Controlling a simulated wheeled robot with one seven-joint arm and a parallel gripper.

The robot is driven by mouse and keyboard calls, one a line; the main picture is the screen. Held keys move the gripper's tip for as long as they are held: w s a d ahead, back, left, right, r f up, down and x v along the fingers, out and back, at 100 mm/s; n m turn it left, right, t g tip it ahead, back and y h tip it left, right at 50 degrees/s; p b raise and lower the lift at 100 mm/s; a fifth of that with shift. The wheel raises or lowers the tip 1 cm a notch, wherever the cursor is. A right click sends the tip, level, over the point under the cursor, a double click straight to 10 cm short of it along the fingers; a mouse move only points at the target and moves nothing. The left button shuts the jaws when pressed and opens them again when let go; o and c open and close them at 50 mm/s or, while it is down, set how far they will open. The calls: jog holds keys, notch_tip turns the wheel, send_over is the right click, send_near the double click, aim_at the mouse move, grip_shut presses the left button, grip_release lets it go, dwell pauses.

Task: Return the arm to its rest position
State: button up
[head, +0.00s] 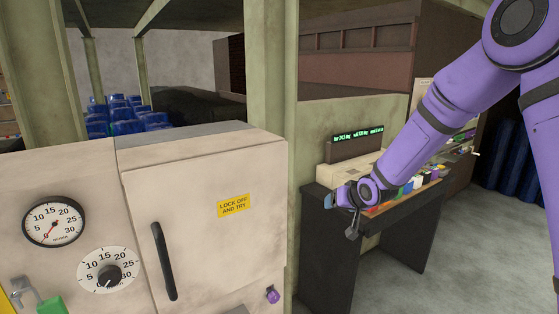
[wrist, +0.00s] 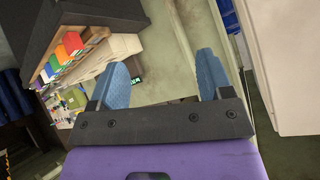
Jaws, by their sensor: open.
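My purple arm reaches in from the upper right of the head view. My gripper (head: 340,200) is at its end, in front of the dark bench and to the right of the cabinet. In the wrist view my gripper (wrist: 162,80) shows two blue fingers set well apart, with nothing between them. It is open and empty. The fingers appear clear of the bench and the cabinet, though the gap is hard to judge.
A pale cabinet (head: 205,215) with a black handle (head: 163,262), a gauge (head: 54,222) and a dial (head: 109,271) fills the left. A dark bench (head: 330,250) holds coloured items and a green-lit display (head: 358,142). Grey floor (head: 470,250) is open at right.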

jog(key=s+d+r+g+h, duration=0.15)
jog(key=s+d+r, duration=0.25)
jog(key=s+r, duration=0.4)
jog(key=s+d+r+h, duration=0.2)
jog(key=s+d+r, duration=0.2)
jog(key=s+r, duration=0.5)
jog(key=s+d+r+g, duration=0.1)
jog(key=s+d+r, duration=0.1)
jog(key=s, duration=1)
jog(key=s+d+r+g, duration=0.1)
jog(key=s+d+r, duration=0.1)
jog(key=s, duration=1.1)
jog(key=shift+s+m, duration=0.2)
jog(key=shift+m, duration=0.1)
jog(key=shift+r, duration=0.1)
